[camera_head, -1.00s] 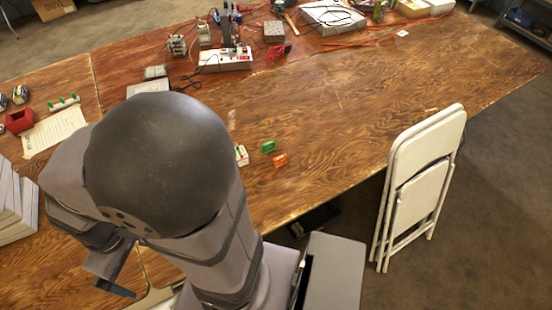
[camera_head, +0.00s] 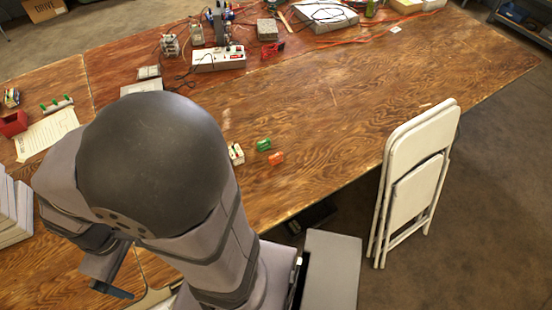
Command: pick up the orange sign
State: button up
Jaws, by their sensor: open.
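The orange sign (camera_head: 276,159) is a small block-like piece on the wooden table, near its front edge and to the right of my arm. A small green sign (camera_head: 263,144) stands just behind it, and a small white piece (camera_head: 236,153) is to its left, partly beside my arm. My gripper (camera_head: 112,288) shows only in part at the lower left, below my arm's large dark joint. It is open, well apart from the orange sign, with nothing visible in it.
A white folding chair (camera_head: 415,180) stands at the table's right front edge. A white power strip (camera_head: 218,58) and several tools and cables lie at the back. A paper sheet (camera_head: 45,132) and a red holder (camera_head: 12,124) are at the left. The table's middle right is clear.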

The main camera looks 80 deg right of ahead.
jog(key=c, duration=1.7)
